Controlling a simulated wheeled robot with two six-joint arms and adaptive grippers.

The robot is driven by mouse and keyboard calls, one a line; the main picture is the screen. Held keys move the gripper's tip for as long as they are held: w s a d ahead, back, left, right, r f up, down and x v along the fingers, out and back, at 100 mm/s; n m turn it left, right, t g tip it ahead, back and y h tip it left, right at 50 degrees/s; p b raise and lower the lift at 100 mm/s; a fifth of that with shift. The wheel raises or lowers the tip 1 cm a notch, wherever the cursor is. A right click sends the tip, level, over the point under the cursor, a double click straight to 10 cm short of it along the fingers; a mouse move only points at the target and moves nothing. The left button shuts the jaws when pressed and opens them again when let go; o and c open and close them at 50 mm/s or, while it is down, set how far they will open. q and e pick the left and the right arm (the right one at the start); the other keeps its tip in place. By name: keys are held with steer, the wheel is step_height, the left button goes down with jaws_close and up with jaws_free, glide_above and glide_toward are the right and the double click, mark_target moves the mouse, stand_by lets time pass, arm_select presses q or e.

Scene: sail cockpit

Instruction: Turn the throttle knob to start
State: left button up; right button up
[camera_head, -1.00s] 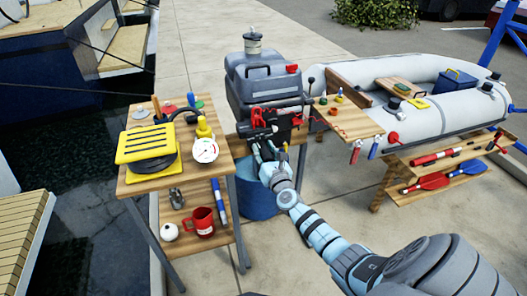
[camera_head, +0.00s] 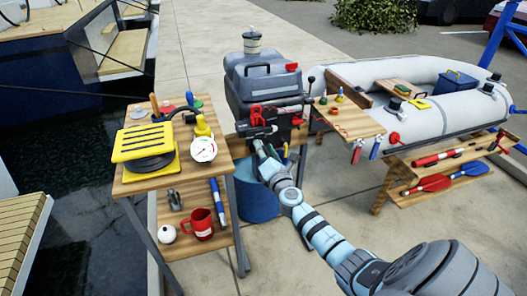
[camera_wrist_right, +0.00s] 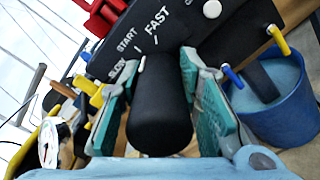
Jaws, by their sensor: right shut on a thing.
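The outboard motor (camera_head: 265,85) is grey and stands at the middle of the head view. Its throttle knob (camera_wrist_right: 160,110) is a black cylinder on a black panel marked SLOW, START and FAST in the right wrist view. My right gripper (camera_wrist_right: 160,90) is shut on the knob, with one teal-padded finger on each side. In the head view my right gripper (camera_head: 262,146) is at the front of the motor, and the knob is small there. My left gripper is not in view.
A wooden stand (camera_head: 213,178) at the left holds a yellow pump (camera_head: 150,143), a gauge (camera_head: 203,149) and a red mug (camera_head: 198,224). A blue bucket (camera_head: 256,197) is below the motor. A grey inflatable boat (camera_head: 415,120) lies at right. Open paving is in front.

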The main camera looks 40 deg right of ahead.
stand_by(0.5)
steer(key=o, duration=1.1)
steer(key=shift+o, duration=0.2)
steer(key=v, duration=1.2)
